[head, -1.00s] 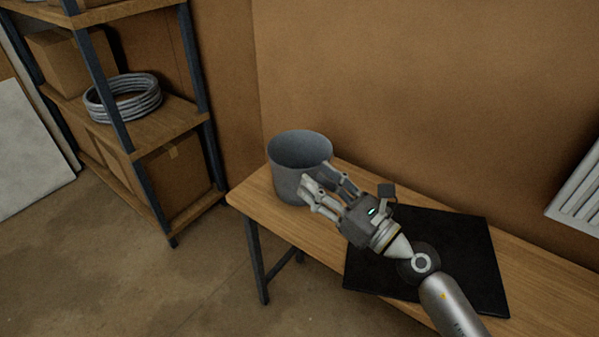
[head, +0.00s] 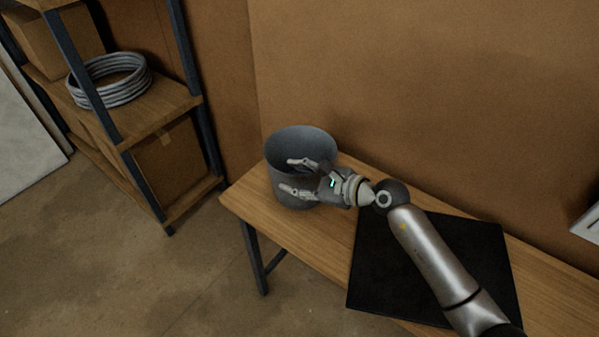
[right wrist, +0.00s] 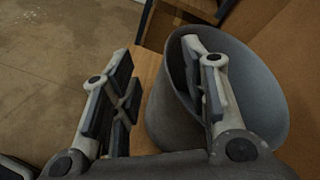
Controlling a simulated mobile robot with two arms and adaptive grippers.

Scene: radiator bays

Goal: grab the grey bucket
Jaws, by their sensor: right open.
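The grey bucket (head: 300,143) stands upright and open-topped at the left end of the wooden bench (head: 242,205). My right gripper (head: 287,176) is open at the bucket's near side. In the head view one finger lies over the bucket's opening and the other in front of its outer wall. In the right wrist view the bucket (right wrist: 258,90) fills the right side. There the right finger overlaps its mouth, and the left finger is outside it, with the near rim showing between them. I cannot tell whether either finger touches the bucket. My left gripper is not in view.
A black mat (head: 430,265) lies on the bench under my right arm. A shelf (head: 155,110) with a coil of grey hose (head: 110,80) and cardboard boxes (head: 168,160) stands at left. A brown wall (head: 420,90) rises behind the bench. The floor at lower left is clear.

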